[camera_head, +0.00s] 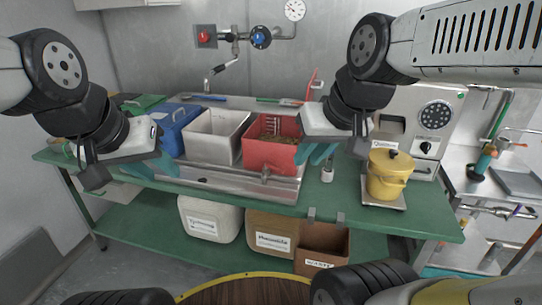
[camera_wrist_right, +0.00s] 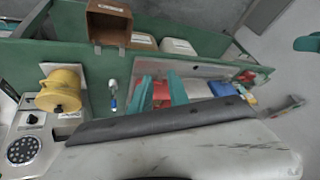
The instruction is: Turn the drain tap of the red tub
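The red tub (camera_head: 268,157) stands in a metal tray on the green bench, with brownish material inside. Its small metal drain tap (camera_head: 265,174) sticks out low at the front. My right gripper (camera_head: 313,158) is just right of the tub, with its teal fingers apart and empty, pointing down. In the right wrist view its open fingers (camera_wrist_right: 162,90) have part of the red tub (camera_wrist_right: 161,92) showing between them; I cannot make out the tap there. My left gripper (camera_head: 148,168) is open and empty, in front of the blue tub, well left of the red one.
A white tub (camera_head: 214,138) and a blue tub (camera_head: 180,126) stand left of the red tub. A wall tap (camera_head: 218,70) hangs behind. Boxes are on the shelf below.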

